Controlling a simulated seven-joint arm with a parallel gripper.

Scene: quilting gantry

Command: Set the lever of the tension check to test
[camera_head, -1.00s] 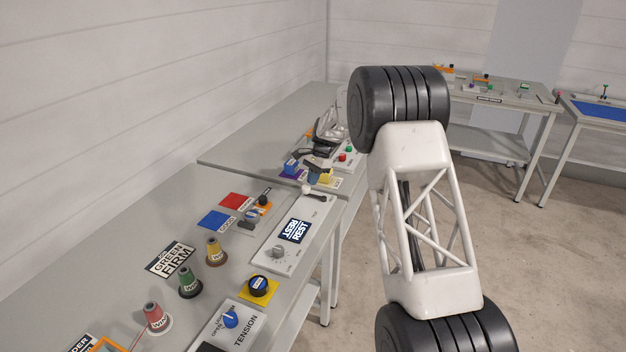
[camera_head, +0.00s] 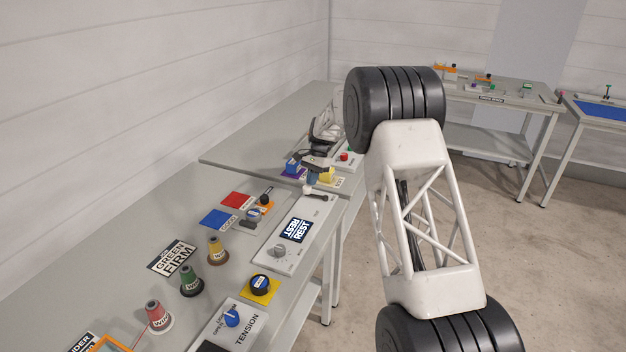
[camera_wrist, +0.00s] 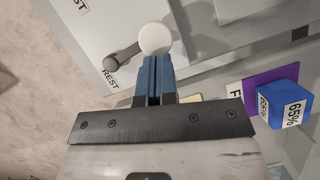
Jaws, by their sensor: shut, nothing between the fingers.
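The tension check is a light box (camera_head: 272,247) with a lit display reading REST, also upside down, and a grey knob. Its lever, a dark arm (camera_head: 319,197) with a white ball end (camera_head: 309,190), is at the box's far end. In the wrist view the dark arm (camera_wrist: 120,57) runs from a pivot near a REST label up right to the ball (camera_wrist: 155,38). My gripper (camera_wrist: 155,60) is shut and empty, its blue fingertips right at the ball's near edge; whether they touch is unclear. In the head view my gripper (camera_head: 312,177) is small and just beyond the lever.
A blue block (camera_wrist: 283,105) marked 65% stands on a purple card right of my gripper. Nearer on the bench are thread cones (camera_head: 190,281), a yellow-based knob (camera_head: 259,285), the TENSION panel (camera_head: 245,325) and red (camera_head: 237,200) and blue cards. Floor lies beyond the bench edge.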

